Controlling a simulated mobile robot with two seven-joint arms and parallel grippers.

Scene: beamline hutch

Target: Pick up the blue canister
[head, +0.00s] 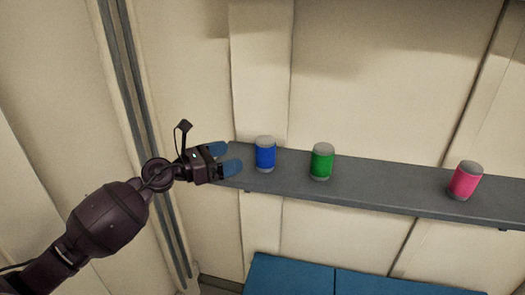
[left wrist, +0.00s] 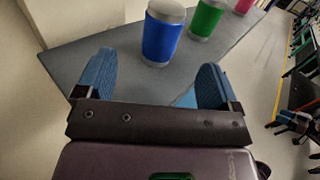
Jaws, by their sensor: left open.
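The blue canister (head: 265,154) has a grey top and stands upright near the left end of a grey shelf (head: 400,197). My left gripper (head: 231,158) is just left of it in the head view, fingers pointing toward it. In the left wrist view the gripper (left wrist: 155,82) is open, with blue finger pads apart and bare shelf between them. The blue canister (left wrist: 162,37) stands beyond the fingertips, roughly in line with the gap, and is not touched. My right gripper is in neither view.
A green canister (head: 321,161) stands just right of the blue one on the shelf. A pink-red canister (head: 465,180) stands farther right. Pale wall panels (head: 370,80) rise behind the shelf. A blue surface (head: 310,278) lies below the shelf.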

